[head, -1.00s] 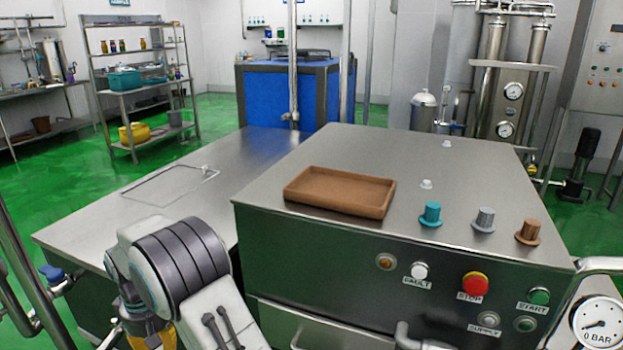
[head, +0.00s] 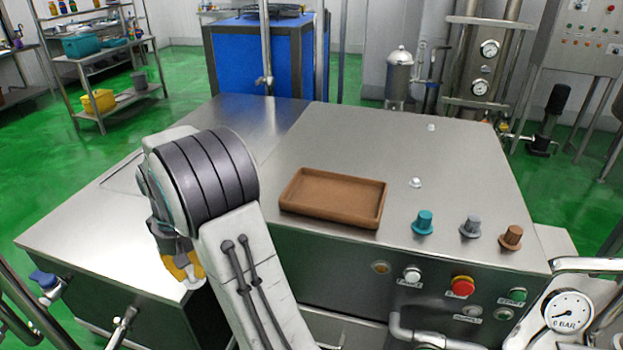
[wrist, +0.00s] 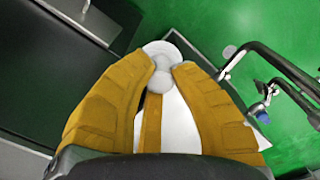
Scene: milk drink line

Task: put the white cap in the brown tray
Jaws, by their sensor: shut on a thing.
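My gripper (wrist: 165,66) has yellow fingers shut on the white cap (wrist: 160,52), a round flanged piece held at the fingertips in the wrist view. In the head view my gripper (head: 188,272) hangs left of the brown tray, in front of the steel cabinet, with a bit of the white cap (head: 194,283) showing below the fingers. The brown tray (head: 333,192) is a shallow rectangle lying flat and empty on the steel cabinet top, to the right of my arm.
A teal cap (head: 424,223), a grey cap (head: 470,226) and a brown cap (head: 511,237) stand right of the tray, near the panel edge. Small white fittings (head: 416,183) sit behind them. The steel top (head: 370,145) behind the tray is clear.

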